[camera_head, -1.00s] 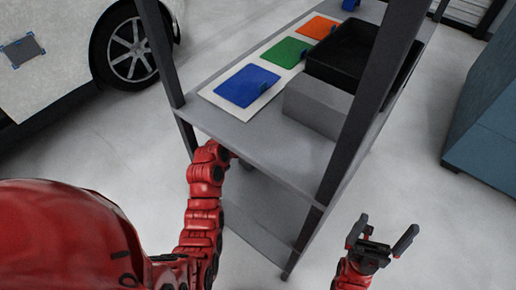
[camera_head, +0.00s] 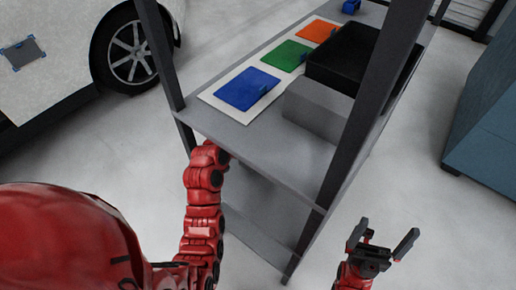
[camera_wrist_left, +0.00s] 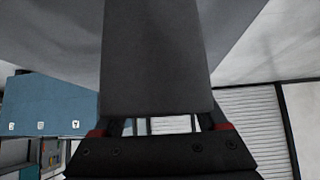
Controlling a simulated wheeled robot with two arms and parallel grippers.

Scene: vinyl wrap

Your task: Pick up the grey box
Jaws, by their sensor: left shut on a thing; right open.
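In the left wrist view a dark grey box (camera_wrist_left: 155,60) fills the middle, and my left gripper (camera_wrist_left: 160,124) is shut on it. The box hides most of the fingers. In the head view my left arm reaches under the shelf's top board, so that gripper and what it holds are hidden there. Another light grey box (camera_head: 317,108) sits on the top board, beside a black tray. My right gripper (camera_head: 383,240) is open and empty, to the right of the shelf and apart from it.
The grey shelf unit (camera_head: 232,130) has dark upright posts. On its top lie blue (camera_head: 246,90), green (camera_head: 286,56) and orange (camera_head: 317,31) sheets and the black tray (camera_head: 343,58). A white car (camera_head: 55,70) stands left; a blue cabinet (camera_head: 490,130) stands right. Floor between is clear.

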